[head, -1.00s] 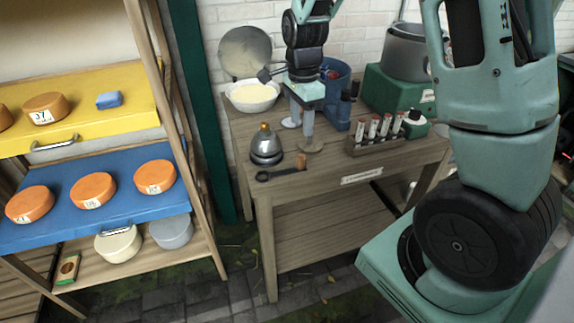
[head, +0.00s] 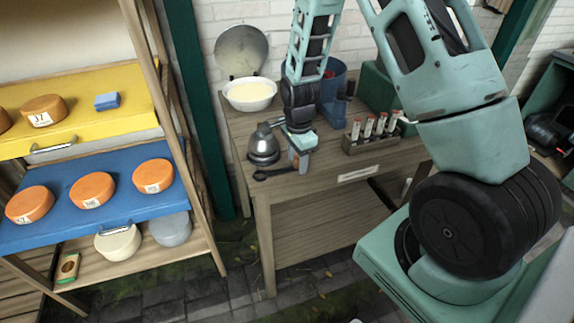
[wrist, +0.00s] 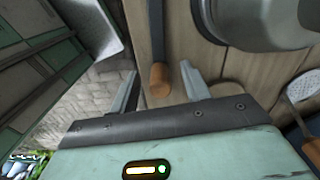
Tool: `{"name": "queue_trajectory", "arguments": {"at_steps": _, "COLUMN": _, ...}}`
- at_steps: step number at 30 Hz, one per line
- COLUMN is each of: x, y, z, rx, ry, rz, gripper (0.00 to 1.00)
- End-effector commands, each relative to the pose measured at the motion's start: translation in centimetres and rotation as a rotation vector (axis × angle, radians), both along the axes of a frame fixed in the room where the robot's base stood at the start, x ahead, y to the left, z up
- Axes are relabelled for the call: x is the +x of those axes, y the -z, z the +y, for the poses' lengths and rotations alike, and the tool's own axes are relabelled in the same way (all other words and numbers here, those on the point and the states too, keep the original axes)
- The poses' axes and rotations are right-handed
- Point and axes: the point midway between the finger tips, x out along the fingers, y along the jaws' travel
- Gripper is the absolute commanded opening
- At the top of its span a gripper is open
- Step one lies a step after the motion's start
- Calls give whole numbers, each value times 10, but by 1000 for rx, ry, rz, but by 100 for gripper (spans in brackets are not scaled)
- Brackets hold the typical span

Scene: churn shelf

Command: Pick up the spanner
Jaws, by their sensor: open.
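The spanner lies on the wooden table near its front left edge. In the head view its dark ring end (head: 262,175) shows, and my gripper covers most of its other end. In the wrist view its dark shaft (wrist: 156,35) runs down to an orange-brown handle end (wrist: 160,80). My gripper (head: 300,163) is over that handle end, pointing down. In the wrist view my gripper (wrist: 158,70) is open, with one finger on each side of the handle end and gaps between. I cannot tell its exact height above the tabletop.
A grey metal domed pot (head: 263,146) stands close behind the spanner. A shelf with orange cheeses (head: 92,188) is at left.

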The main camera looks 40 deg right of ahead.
Motion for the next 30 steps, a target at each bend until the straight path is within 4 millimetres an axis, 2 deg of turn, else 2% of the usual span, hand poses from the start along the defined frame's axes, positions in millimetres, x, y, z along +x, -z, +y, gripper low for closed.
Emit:
{"name": "queue_trajectory", "arguments": {"at_steps": 7, "x": 0, "y": 2, "z": 0, "rx": 0, "ry": -1, "rz": 0, "gripper": 47}}
{"name": "queue_trajectory", "arguments": {"at_steps": 12, "x": 0, "y": 1, "z": 0, "rx": 0, "ry": -1, "rz": 0, "gripper": 3}}
{"name": "queue_trajectory", "arguments": {"at_steps": 23, "x": 1, "y": -3, "z": 0, "rx": 0, "ry": -2, "rz": -3, "gripper": 3}}
{"name": "queue_trajectory", "arguments": {"at_steps": 26, "x": 1, "y": -15, "z": 0, "rx": -1, "ry": -3, "rz": -4, "gripper": 3}}
{"name": "queue_trajectory", "arguments": {"at_steps": 30, "x": 2, "y": -41, "z": 0, "rx": -1, "ry": -2, "rz": -7, "gripper": 3}}
